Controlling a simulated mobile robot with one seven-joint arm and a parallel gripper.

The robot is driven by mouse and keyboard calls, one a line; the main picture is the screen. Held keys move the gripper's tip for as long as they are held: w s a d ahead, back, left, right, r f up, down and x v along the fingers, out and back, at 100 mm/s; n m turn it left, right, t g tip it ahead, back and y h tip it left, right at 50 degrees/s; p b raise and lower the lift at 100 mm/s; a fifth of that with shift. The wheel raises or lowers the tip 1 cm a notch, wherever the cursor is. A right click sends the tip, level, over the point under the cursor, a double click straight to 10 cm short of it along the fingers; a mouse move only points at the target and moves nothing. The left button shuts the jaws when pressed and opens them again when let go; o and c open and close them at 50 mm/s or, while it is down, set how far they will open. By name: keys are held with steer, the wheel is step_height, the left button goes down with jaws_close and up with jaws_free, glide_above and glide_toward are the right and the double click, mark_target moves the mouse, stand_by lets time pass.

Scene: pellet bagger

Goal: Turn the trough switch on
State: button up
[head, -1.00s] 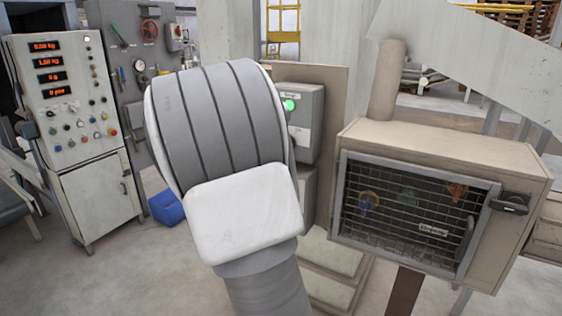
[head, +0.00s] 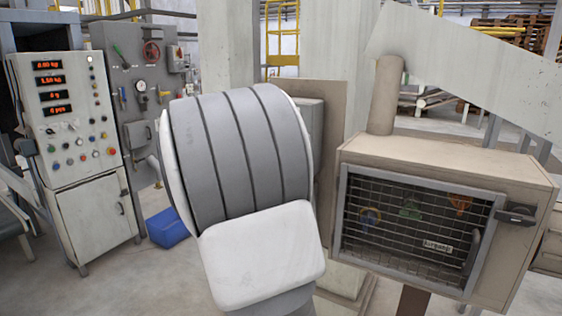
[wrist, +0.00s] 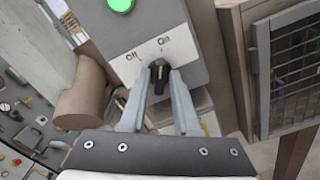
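The trough switch (wrist: 160,72) is a dark knob on a grey and white box (wrist: 150,35), with "Off" printed at upper left and "On" at upper right. My gripper (wrist: 161,80) has one finger on each side of the knob in the wrist view. The fingers are only a little apart, and the knob fills the gap at their tips. The knob's exact pointing is partly hidden by the fingers. A green lamp (wrist: 122,4) is lit above it. In the head view my arm hides the gripper, the knob and most of the box (head: 313,125).
A beige cabinet with a mesh door (head: 340,215) stands close on the right. A beige cylinder (wrist: 80,100) is left of the switch in the wrist view. A control panel (head: 85,190) and a blue bin (head: 167,228) are at the left, with open floor before them.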

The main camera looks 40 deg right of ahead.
steer(key=shift+o, duration=0.8)
steer(key=v, duration=1.7)
steer(key=shift+a, duration=0.2)
steer(key=shift+s, duration=0.15)
